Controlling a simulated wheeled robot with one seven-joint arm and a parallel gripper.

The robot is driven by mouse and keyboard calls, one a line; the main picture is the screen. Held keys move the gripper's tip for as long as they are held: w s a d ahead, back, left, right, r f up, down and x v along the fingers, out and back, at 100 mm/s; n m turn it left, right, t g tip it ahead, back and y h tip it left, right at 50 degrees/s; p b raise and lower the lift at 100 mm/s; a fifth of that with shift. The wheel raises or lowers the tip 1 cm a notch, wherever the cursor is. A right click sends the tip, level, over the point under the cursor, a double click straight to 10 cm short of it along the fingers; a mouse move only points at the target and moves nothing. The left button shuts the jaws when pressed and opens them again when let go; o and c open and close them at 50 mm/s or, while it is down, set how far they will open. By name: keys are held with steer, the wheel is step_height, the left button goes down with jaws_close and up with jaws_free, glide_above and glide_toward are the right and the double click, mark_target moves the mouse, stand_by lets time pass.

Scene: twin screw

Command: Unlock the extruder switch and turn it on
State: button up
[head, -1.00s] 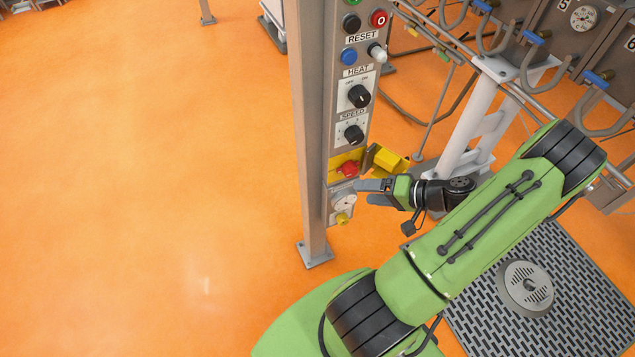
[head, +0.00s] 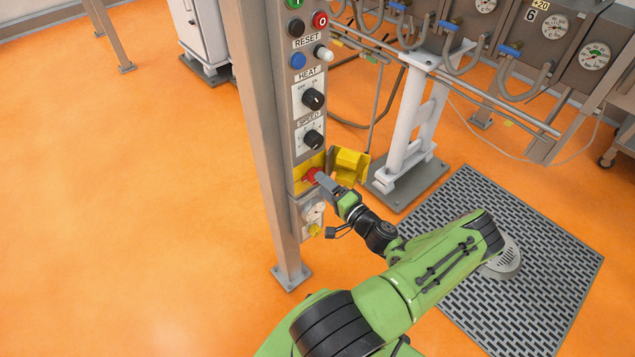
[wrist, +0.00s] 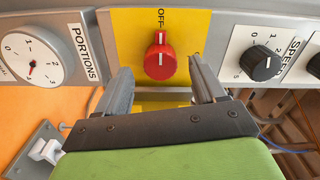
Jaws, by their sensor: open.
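The red extruder switch (wrist: 160,62) sits on a yellow plate (wrist: 125,30) in the wrist view, with its white mark pointing to the OFF label. In the head view the red switch (head: 311,174) is partly hidden by my gripper. The yellow lock cover (head: 350,165) is swung open to the right of the switch. My gripper (wrist: 160,85) is open, its two fingers on either side of and just short of the knob. It also shows in the head view (head: 322,180). Nothing is between the fingers; I cannot tell whether they touch the knob.
The speed knob (wrist: 262,62) and the portions dial (wrist: 30,62) flank the switch. The heat knob (head: 313,99) and buttons are higher on the panel post. A white stand (head: 405,125) with pipes is behind.

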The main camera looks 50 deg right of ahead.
steer(key=x, duration=0.3)
steer(key=shift+w, duration=0.15)
steer(key=shift+c, duration=0.3)
steer(key=c, duration=1)
steer(key=shift+o, duration=0.2)
